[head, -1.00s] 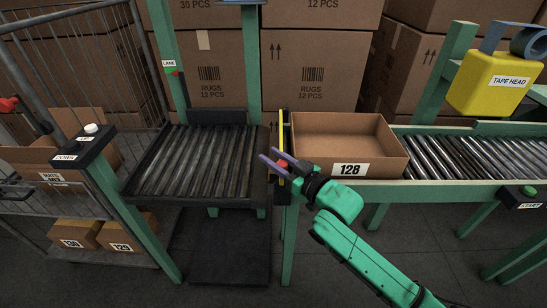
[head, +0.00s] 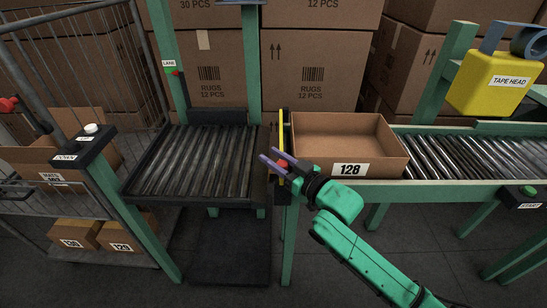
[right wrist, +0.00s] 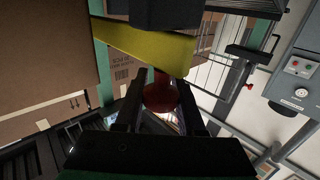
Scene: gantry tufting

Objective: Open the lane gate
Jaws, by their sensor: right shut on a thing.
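The lane gate (head: 284,128) is an upright yellow and black plate between the left roller bed and the right conveyor. It stands across the lane, at the left end of the open carton 128 (head: 349,170). A red knob (head: 283,164) sits on the gate near its front end. My right gripper (head: 270,155) is shut on this knob. In the right wrist view the dark fingers lie on both sides of the round red knob (right wrist: 160,96), with the yellow gate plate (right wrist: 145,43) just beyond. My left gripper is not in view.
The left roller bed (head: 200,160) is empty. Carton 128 rests on the right conveyor (head: 470,160), below and left of the yellow tape head (head: 497,83). A post with up and down buttons (head: 84,144) stands at the left, before a wire cage (head: 85,60).

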